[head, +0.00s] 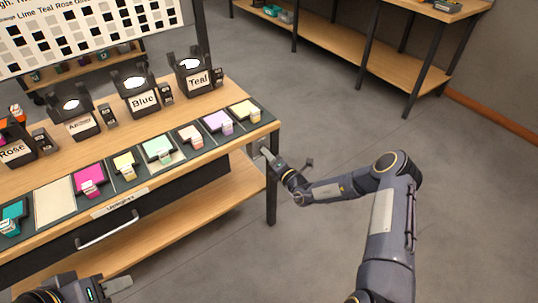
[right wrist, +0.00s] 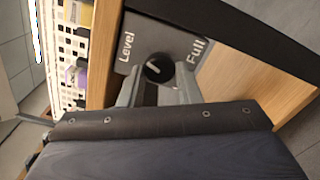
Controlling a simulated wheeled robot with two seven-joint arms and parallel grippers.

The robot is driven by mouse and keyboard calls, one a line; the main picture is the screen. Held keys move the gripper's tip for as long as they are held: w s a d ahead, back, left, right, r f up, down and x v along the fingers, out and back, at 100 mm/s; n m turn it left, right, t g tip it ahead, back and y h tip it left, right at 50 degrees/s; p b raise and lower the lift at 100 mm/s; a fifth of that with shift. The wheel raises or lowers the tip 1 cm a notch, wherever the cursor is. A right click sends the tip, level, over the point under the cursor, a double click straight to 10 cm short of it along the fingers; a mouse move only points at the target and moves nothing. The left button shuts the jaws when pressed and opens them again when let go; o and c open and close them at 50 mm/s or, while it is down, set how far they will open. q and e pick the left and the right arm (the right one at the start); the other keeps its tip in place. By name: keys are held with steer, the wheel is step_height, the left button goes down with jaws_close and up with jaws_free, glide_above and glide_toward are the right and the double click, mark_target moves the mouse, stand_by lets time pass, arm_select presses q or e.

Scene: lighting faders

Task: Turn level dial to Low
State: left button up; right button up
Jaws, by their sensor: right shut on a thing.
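The level dial (right wrist: 158,68) is a round black knob with a short pale mark, set in a dark panel (right wrist: 178,40) on the table's end. The panel reads "Level" to the left of the knob and "Full" to the right; no "Low" label is visible. My right gripper (right wrist: 157,86) has one finger on each side of the knob and is shut on it. In the head view, my right gripper (head: 267,151) is at the right end of the table, and the dial is hidden there. My left gripper (head: 118,285) is at the bottom left, away from the dial; its finger gap is unclear.
The wooden table (head: 200,108) carries a row of coloured fader slots and several lamps labelled Rose, Amber, Blue and Teal. A drawer handle (head: 107,230) sticks out in front. A chart board (head: 60,35) stands behind. The floor right of the table is clear up to another bench (head: 350,62).

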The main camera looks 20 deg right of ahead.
steer(key=shift+d+n+p, duration=0.15)
steer(key=shift+n+p, duration=0.5)
steer(key=shift+n, duration=7.05)
steer(key=shift+d+n+p, duration=0.15)
steer(key=shift+n+p, duration=0.45)
steer(key=shift+n, duration=7.1)
steer(key=o, duration=1)
steer(key=shift+c, duration=0.2)
steer(key=shift+w, duration=0.1)
